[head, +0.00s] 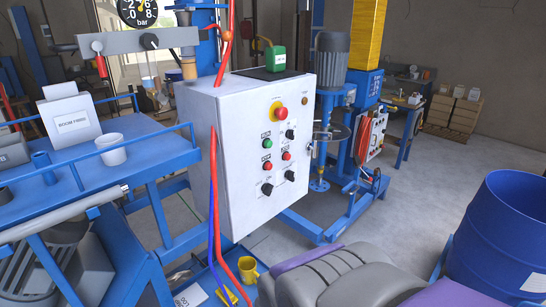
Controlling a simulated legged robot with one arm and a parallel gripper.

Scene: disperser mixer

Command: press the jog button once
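A white control box (230,170) stands upright in the middle of the head view, its front panel turned to the right. The panel carries a red mushroom button on yellow (281,113), a green button (268,144), a red button at right (286,155) and another red button lower left (267,166). Black knobs, including an upper one (290,134), a lower right one (290,175) and a lower left one (267,189), sit among them. The small labels are unreadable, so I cannot tell which is the jog button. My gripper is not in view.
A blue-railed platform (100,165) with a white cup (112,150) stands at left. The mixer's grey motor (331,50) and yellow column (366,35) rise behind the box. A blue drum (500,235) stands at right. Red hoses (214,190) hang along the box's left side.

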